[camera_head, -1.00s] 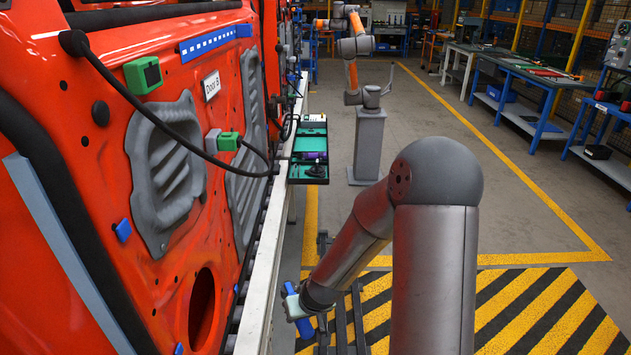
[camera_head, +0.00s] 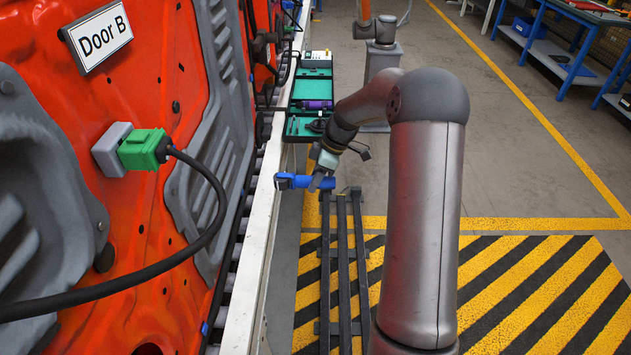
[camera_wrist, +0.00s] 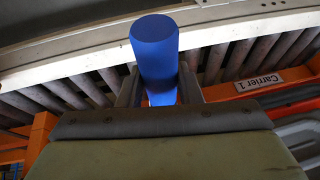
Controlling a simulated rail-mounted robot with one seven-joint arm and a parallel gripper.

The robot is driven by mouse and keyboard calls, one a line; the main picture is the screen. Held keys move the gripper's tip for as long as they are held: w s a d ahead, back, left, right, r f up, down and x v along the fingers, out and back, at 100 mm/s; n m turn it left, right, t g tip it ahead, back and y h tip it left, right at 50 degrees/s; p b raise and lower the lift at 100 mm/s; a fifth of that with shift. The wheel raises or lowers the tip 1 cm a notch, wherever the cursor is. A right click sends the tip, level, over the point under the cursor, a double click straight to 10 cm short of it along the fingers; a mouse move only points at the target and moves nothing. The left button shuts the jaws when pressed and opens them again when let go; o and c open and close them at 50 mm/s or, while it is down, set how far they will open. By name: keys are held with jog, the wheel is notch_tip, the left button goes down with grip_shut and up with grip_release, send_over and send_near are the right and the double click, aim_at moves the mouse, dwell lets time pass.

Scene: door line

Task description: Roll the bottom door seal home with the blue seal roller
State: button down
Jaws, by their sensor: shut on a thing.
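My gripper (camera_head: 322,178) is shut on the blue seal roller (camera_head: 293,182), just to the right of the conveyor's white rail and held near its edge. In the wrist view the roller is a blue cylinder (camera_wrist: 155,50) between the two grey fingers (camera_wrist: 162,92). The orange-red door (camera_head: 130,50), labelled Door B, stands on the left. A dark line runs along its lower edge, but I cannot tell whether it is the bottom seal. The roller is apart from the door panel in the head view.
A green-lined tool tray (camera_head: 308,110) lies at the line side behind my gripper. The white rail (camera_head: 262,215) runs beside the rollers. Striped floor (camera_head: 530,290) lies open to the right.

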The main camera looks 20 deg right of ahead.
aim_at(295, 176)
jog(key=shift+w+a+r, duration=0.15)
jog(key=shift+w+a, duration=0.05)
jog(key=shift+a, duration=0.25)
jog(key=shift+w+a+p, duration=0.15)
jog(key=shift+w+a, duration=0.1)
jog(key=shift+a, duration=0.45)
jog(key=shift+w+a+p, duration=0.2)
jog(key=shift+w+a, duration=0.1)
jog(key=shift+a, duration=0.4)
jog(key=shift+w+a+p, duration=0.15)
jog(key=shift+w+a, duration=0.1)
jog(key=shift+a, duration=0.45)
